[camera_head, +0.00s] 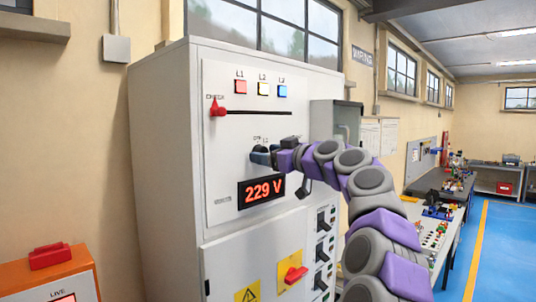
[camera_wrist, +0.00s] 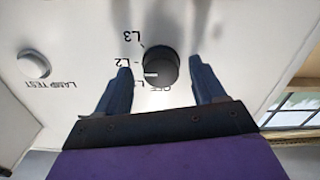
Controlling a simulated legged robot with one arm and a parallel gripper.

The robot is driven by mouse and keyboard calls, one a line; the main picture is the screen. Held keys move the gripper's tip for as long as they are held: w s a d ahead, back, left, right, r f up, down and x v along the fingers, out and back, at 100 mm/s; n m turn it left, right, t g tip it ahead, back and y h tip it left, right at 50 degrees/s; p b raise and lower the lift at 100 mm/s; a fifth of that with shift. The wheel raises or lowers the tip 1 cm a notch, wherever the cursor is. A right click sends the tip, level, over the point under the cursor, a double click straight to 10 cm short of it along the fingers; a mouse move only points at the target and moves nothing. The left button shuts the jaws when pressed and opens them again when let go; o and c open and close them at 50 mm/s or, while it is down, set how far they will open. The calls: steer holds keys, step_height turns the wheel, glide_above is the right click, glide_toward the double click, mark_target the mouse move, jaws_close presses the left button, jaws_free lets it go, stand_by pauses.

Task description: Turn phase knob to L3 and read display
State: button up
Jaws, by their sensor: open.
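The black round phase knob (camera_wrist: 161,68) is on the white panel in the wrist view, which is upside down. Labels OFF, L1 (partly hidden), L2 and L3 surround it. Its white mark points left, near L2 and L1; I cannot tell exactly which. My gripper (camera_wrist: 161,62) is open, with one finger on each side of the knob; contact is not clear. In the head view, my gripper (camera_head: 262,155) is at the panel and largely hides the knob. The display (camera_head: 261,191) below it reads 229 V in red digits.
Red, pale yellow and blue lamps labelled L1, L2, L3 top the cabinet (camera_head: 160,150). A red lever (camera_head: 218,110) sits on a slot below them. A round LAMP TEST button (camera_wrist: 33,65) is beside the knob. A red handle (camera_head: 296,275) is lower down.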

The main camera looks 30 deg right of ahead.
steer(key=shift+c, duration=0.3)
steer(key=c, duration=1)
steer(key=shift+m, duration=0.3)
steer(key=m+p, duration=0.2)
steer(key=m, duration=0.3)
steer(key=shift+r+p, duration=0.15)
steer(key=shift+p, duration=0.25)
steer(key=shift+m+p, duration=0.8)
steer(key=shift+m, duration=0.8)
